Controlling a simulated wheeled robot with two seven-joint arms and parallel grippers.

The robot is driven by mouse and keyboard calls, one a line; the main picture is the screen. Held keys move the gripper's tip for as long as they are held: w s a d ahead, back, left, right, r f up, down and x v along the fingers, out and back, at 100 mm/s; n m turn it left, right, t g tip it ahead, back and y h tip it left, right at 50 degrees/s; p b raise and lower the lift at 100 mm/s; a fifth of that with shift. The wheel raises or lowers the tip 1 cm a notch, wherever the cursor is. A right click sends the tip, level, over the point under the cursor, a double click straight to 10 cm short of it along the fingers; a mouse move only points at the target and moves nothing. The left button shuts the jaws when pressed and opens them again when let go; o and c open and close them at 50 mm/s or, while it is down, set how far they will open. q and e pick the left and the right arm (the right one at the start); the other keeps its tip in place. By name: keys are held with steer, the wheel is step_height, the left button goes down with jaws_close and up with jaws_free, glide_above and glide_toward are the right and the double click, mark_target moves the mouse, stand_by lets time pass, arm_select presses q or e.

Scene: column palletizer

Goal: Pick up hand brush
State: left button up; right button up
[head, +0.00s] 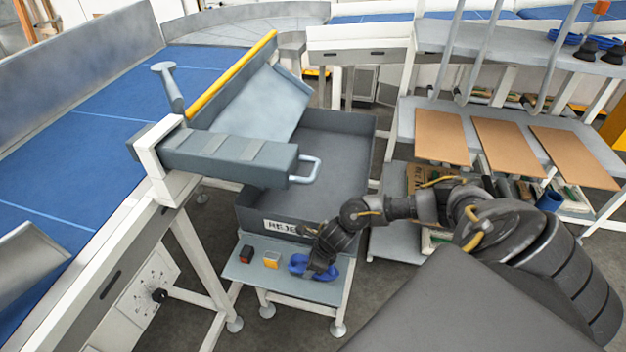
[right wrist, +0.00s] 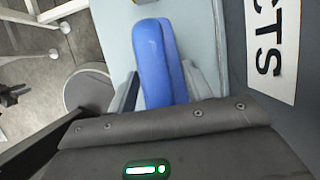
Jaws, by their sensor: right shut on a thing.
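A blue item (head: 297,264), which I take to be the hand brush, lies on the small grey side table below the reject bin. My right gripper (head: 320,266) reaches down onto it from above and hides part of it. In the right wrist view, a long rounded blue part (right wrist: 152,55) of it sits between the two fingers of my right gripper (right wrist: 160,88). The fingers are shut on it. It appears to be still at the table top; whether it touches cannot be told. My left gripper is not in view.
A dark red-black block (head: 246,254) and a yellow block (head: 271,259) stand on the side table (head: 288,286), left of the blue item. The grey reject bin (head: 345,150) rises right behind. A blue conveyor (head: 70,140) runs at left; shelving (head: 480,50) stands at right.

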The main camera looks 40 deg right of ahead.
steer(key=shift+r, duration=0.15)
steer(key=shift+w+r+b, duration=0.1)
steer(key=shift+r+b, duration=0.15)
steer(key=shift+b, duration=0.05)
steer(key=r, duration=0.1)
steer(key=r+b, duration=0.1)
steer(key=shift+s+a+r, duration=0.1)
steer(key=shift+s+r, duration=0.1)
steer(key=shift+r, duration=0.15)
steer(key=s+a+r, duration=0.5)
steer(key=s+r, duration=0.4)
steer(key=s, duration=0.3)
steer(key=shift+s+a+r, duration=0.25)
steer(key=shift+a+r, duration=0.05)
steer(key=shift+a, duration=0.05)
